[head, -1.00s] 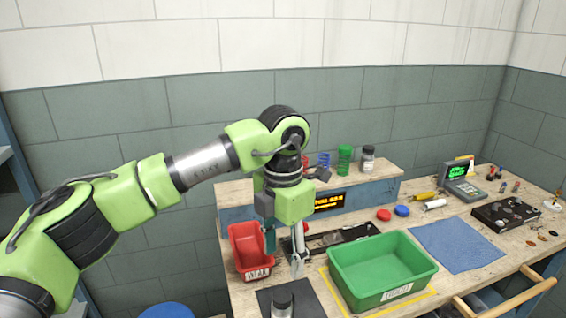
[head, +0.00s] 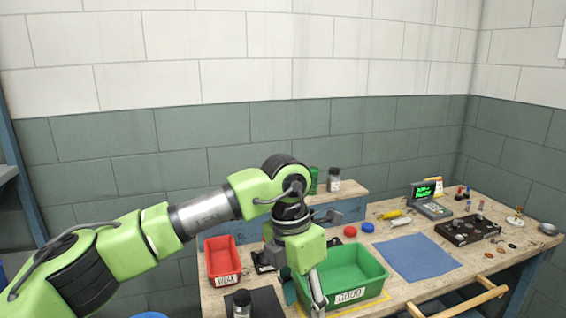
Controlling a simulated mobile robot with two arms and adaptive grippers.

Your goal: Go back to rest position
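My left arm comes in from the left, and its gripper (head: 303,289) points down at the left side of the green bin labelled GOOD (head: 374,267). Its two fingers are apart with nothing seen between them, so it is open. I cannot tell how high it is above the bench. The gripper hides the bin's left wall and part of its front. My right gripper is not in view.
A red bin (head: 236,256) stands to the left of the gripper. A dark-capped jar (head: 242,304) is on a black mat (head: 267,300). A green spring (head: 314,180) and a jar (head: 334,184) stand on the shelf behind. A blue cloth (head: 418,258) lies right.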

